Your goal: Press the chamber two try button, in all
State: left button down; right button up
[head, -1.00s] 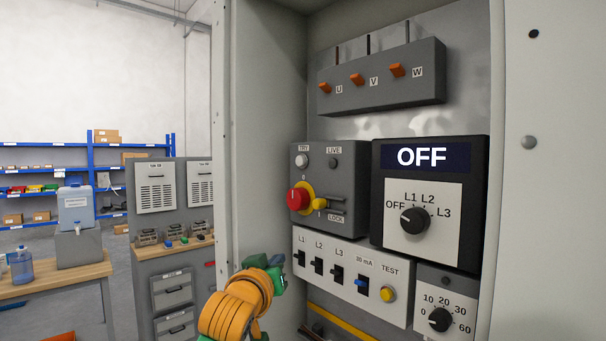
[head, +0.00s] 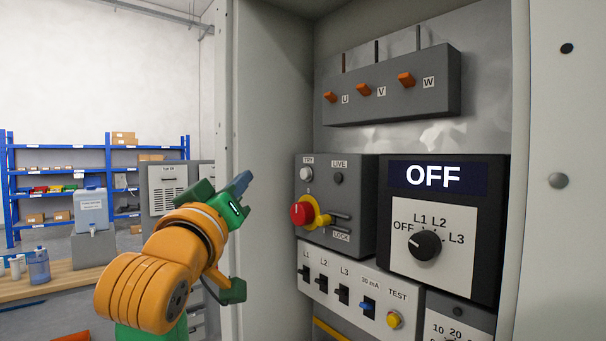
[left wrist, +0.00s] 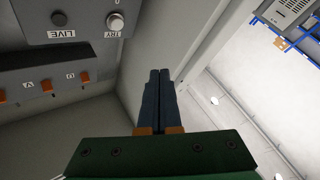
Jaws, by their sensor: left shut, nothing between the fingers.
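The TRY button (head: 306,174) is a small white round button at the top left of a grey switch box (head: 365,200) inside the open cabinet. It also shows in the left wrist view (left wrist: 115,22), ahead and to the left of the fingertips. My left gripper (head: 243,180) is shut and empty, left of the TRY button and apart from it, at about its height. In the left wrist view its dark fingers (left wrist: 160,75) are together. My right gripper is not in view.
A red and yellow rotary switch (head: 302,214) sits just below the TRY button. Breakers (head: 322,284) and a yellow TEST button (head: 394,320) are lower. A display (head: 433,175) reads OFF. Orange U, V, W levers (head: 363,90) are above. The cabinet's left wall (head: 270,130) stands beside my gripper.

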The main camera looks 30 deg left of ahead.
aim_at(306, 174)
pick_arm(q)
jog(key=w+d+p, duration=0.1)
jog(key=w+d, duration=0.2)
jog(key=w, duration=0.5)
jog(key=shift+d+p, duration=0.2)
jog(key=shift+p, duration=0.2)
jog(key=shift+w, duration=0.15)
dwell(1.5)
jog(key=shift+w+d, duration=0.15)
jog(key=shift+w, duration=0.15)
jog(key=shift+w+d, duration=0.2)
jog(key=shift+w, duration=0.25)
dwell(0.8)
dwell(0.4)
jog(key=shift+s+a+f+b, duration=0.1)
jog(key=shift+s+a+b, duration=0.15)
jog(key=shift+s+b, duration=0.4)
jog(key=shift+s, duration=0.1)
